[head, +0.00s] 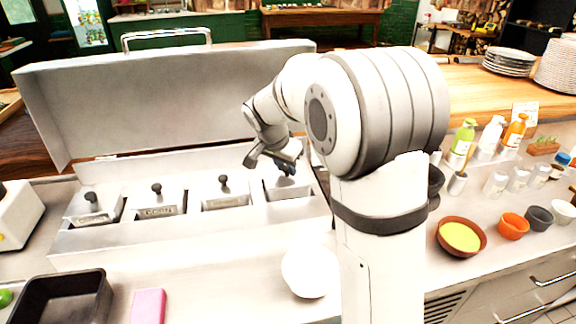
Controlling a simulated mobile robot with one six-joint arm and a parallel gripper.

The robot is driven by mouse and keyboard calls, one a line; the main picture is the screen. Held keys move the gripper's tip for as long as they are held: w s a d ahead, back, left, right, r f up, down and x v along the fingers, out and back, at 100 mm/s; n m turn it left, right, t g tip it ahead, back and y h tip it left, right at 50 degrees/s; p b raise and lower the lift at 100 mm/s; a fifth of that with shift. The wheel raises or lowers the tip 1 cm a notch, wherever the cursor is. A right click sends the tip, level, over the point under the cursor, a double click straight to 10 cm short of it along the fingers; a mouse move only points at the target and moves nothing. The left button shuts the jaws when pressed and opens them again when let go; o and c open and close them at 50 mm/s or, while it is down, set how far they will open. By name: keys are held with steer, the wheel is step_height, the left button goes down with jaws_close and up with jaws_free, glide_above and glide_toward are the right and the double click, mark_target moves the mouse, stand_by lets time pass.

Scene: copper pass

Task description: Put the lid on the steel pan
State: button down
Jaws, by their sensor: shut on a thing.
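My gripper (286,165) is over the rightmost steel pan (289,194) in the open steel unit. It is shut on a small dark part that looks like a lid's knob; the arm and gripper hide most of it. I cannot tell whether the lid sits on the pan or hangs just above it. Several other pans to the left have pale, sloping lids with dark round knobs, such as the lid next to it (223,197) and the labelled one (157,205).
The unit's big cover (170,100) stands raised behind the pans. A black tray (62,300), a pink block (148,305) and a white round object (308,272) are in front. Bottles (463,138), bowls (461,237) and stacked plates (509,61) crowd the right.

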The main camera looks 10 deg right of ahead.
steer(key=c, duration=0.6)
jaws_free()
steer(key=shift+c, duration=0.2)
steer(key=shift+r+p, duration=1.85)
steer(key=shift+r, duration=1.7)
jaws_close()
